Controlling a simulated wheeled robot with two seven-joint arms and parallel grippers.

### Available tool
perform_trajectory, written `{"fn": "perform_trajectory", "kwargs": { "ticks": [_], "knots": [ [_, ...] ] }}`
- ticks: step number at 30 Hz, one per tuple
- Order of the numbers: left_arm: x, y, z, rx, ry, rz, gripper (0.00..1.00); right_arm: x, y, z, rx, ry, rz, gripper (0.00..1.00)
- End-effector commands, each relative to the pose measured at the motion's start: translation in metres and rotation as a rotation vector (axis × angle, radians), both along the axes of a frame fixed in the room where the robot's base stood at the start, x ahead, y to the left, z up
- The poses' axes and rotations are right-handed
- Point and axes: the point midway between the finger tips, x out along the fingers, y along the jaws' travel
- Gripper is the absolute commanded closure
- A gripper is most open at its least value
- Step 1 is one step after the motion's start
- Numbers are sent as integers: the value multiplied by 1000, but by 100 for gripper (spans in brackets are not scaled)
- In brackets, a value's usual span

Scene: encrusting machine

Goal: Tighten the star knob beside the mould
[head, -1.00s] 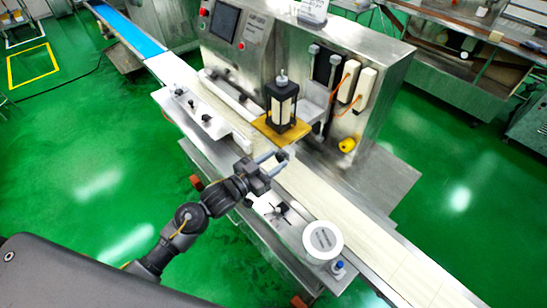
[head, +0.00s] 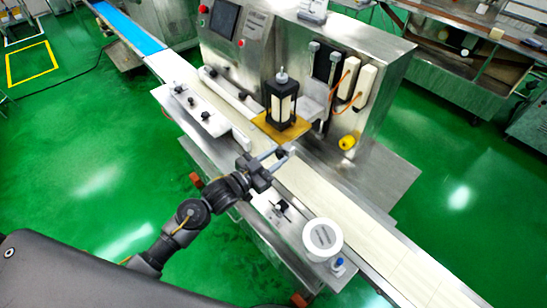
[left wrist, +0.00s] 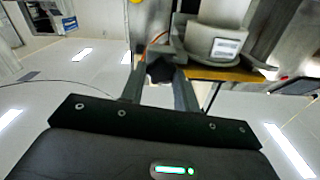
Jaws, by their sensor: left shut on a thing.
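The black star knob (head: 281,153) sits just in front of the mould (head: 282,105), a black-framed unit on a yellow plate (head: 262,126). My left gripper (head: 276,156) reaches in from the left with a finger on each side of the knob and is shut on it. In the left wrist view the dark knob (left wrist: 160,70) shows between the two fingertips of the left gripper (left wrist: 159,80). The fingers hide part of the knob's lobes. My right gripper is not in view.
A pale conveyor belt (head: 340,205) runs diagonally past the gripper. A white round tub (head: 322,238) stands at the near right on the machine's side. A white bracket with knobs (head: 203,115) stands left of the mould. The steel control housing (head: 255,50) rises behind.

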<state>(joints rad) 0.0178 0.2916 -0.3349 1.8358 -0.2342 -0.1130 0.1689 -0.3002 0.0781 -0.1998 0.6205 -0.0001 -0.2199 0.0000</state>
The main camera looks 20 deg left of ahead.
Motion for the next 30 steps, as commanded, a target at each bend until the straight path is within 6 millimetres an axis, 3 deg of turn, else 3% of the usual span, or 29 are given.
{"fn": "perform_trajectory", "kwargs": {
  "ticks": [4, 5, 7, 17, 30],
  "knots": [
    [1, 0, 0, -1, 0, 1, 92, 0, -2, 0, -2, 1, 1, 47],
    [1, 0, 0, -1, 0, 1, 66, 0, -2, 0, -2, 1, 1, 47],
    [1, 0, 0, -1, 0, 1, 60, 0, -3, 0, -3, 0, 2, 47],
    [-3, 3, -1, -1, 0, 1, 60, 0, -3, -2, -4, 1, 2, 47],
    [-68, 46, -3, 1, 2, 0, 60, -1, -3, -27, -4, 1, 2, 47]
  ]
}}
